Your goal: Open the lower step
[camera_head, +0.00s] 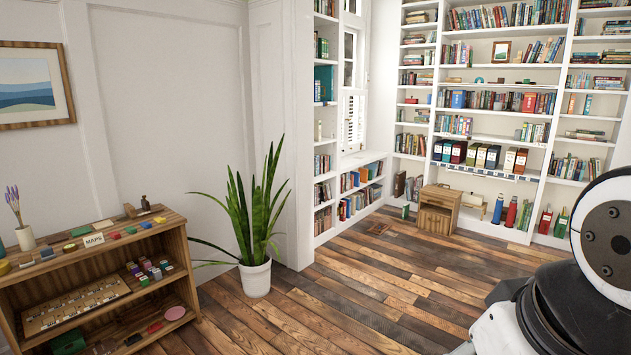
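A small wooden step unit (453,205) stands on the plank floor in front of the far bookshelves, right of the picture's middle. Its lower step (435,221) is the lower front part, below a dark gap under the top. The lower step looks shut, but it is small at this distance and I cannot make out a handle. My arm's white and black links fill the lower right corner, well nearer to me than the step unit. My gripper is out of view.
The plank floor (350,290) is clear between me and the step unit. A potted plant (256,279) stands left of middle. A low wooden shelf (165,238) with small items is at left.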

